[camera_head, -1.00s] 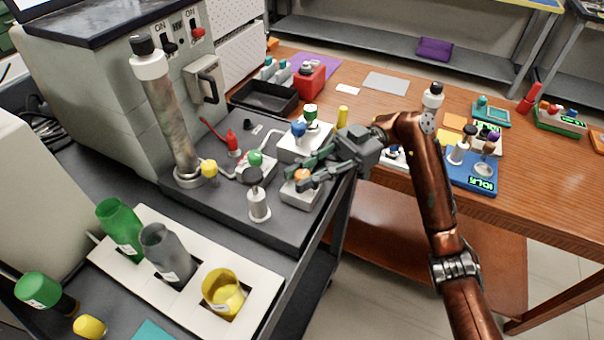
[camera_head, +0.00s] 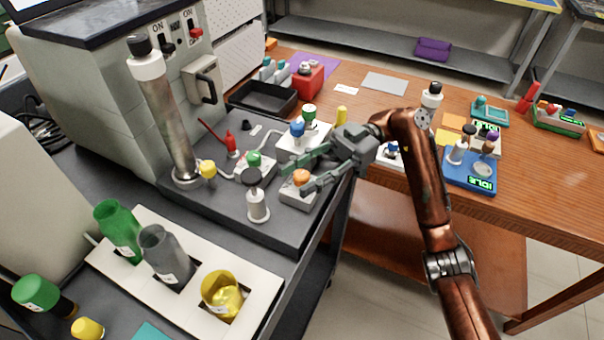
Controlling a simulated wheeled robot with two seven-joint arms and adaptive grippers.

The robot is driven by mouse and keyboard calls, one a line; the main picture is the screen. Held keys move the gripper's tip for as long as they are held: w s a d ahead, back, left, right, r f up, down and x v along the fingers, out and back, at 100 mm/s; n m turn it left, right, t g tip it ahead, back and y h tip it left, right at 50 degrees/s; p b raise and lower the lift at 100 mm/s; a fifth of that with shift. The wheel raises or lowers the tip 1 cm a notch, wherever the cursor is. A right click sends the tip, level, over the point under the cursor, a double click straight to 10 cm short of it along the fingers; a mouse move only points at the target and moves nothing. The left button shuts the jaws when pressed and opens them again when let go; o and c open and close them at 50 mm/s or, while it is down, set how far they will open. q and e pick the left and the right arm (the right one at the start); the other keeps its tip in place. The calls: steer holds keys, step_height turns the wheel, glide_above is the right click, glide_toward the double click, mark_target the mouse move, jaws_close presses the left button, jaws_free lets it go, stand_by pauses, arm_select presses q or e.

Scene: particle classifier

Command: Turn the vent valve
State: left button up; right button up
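Small knob valves sit on the dark tray beside the grey machine. An orange knob (camera_head: 301,177) tops a light grey block, a green knob (camera_head: 254,159) tops another, and a blue knob (camera_head: 297,128) stands behind. Which one is the vent valve is not labelled legibly. My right gripper (camera_head: 293,181) is open, with its two fingers on either side of the orange knob. The knob shows between the fingers, and I cannot tell if they touch it. My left gripper is not in view.
A black-capped silver post (camera_head: 257,195) stands close left of the fingers. A tall metal column (camera_head: 168,115) and a yellow knob (camera_head: 208,169) are further left. A white rack (camera_head: 255,290) with bottles is in front. A wooden table (camera_head: 385,105) lies to the right.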

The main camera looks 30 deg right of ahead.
mark_target(302, 173)
step_height(302, 173, up, 10)
stand_by(0.6)
stand_by(0.4)
